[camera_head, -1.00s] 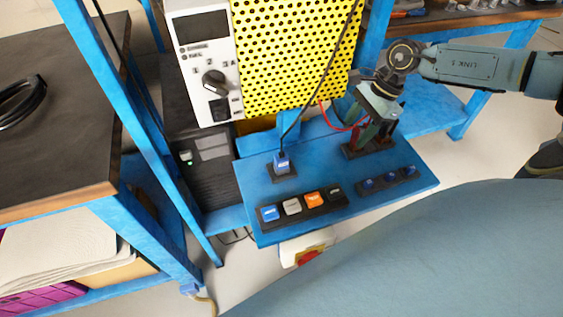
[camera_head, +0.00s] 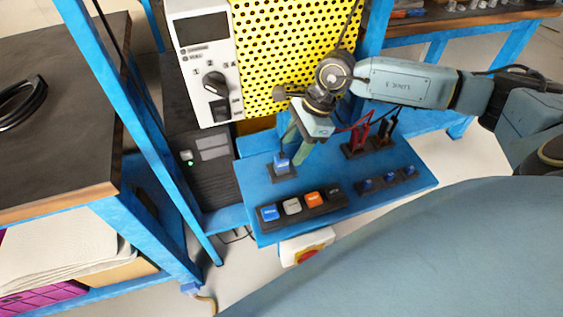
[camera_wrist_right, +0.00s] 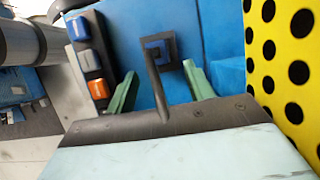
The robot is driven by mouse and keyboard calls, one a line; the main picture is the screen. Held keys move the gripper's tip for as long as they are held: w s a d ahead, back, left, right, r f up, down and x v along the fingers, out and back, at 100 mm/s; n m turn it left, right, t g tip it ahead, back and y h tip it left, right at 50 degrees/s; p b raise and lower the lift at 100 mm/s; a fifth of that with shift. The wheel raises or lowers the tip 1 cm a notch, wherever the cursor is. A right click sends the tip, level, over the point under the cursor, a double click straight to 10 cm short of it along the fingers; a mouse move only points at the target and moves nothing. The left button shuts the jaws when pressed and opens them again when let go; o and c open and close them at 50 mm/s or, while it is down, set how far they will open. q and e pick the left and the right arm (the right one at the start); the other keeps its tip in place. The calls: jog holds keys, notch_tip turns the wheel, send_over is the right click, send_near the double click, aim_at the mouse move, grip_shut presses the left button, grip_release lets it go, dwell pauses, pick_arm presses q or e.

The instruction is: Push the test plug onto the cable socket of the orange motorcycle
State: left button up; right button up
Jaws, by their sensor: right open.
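The test plug, a small blue block (camera_head: 281,161) with a black cable, stands in a dark holder on the blue shelf (camera_head: 232,222). My right gripper (camera_head: 296,146) is open, with green fingers, just above and to the right of the plug in the head view. In the right wrist view the plug (camera_wrist_right: 155,48) lies beyond and between the open fingertips (camera_wrist_right: 160,70), and its cable runs back toward the gripper. Nothing is held. The orange motorcycle and its cable socket are not in view. My left gripper is not in view.
A red clip (camera_head: 358,137) and a black clip (camera_head: 388,126) stand in a holder to the right. A button strip (camera_head: 302,207) is in front of the plug. The yellow perforated panel (camera_head: 275,55) and white control box (camera_head: 200,60) rise behind.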

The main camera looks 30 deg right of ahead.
aim_at(283, 156)
jog(key=shift+w+a+f, duration=0.15)
jog(key=shift+a+f, duration=0.1)
jog(key=shift+a, duration=0.6)
jog(key=x, duration=0.4)
jog(key=shift+f+b, duration=0.2)
jog(key=shift+b, duration=0.1)
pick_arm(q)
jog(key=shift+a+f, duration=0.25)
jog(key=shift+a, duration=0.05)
pick_arm(e)
jog(key=c, duration=1)
jog(key=shift+r, duration=0.1)
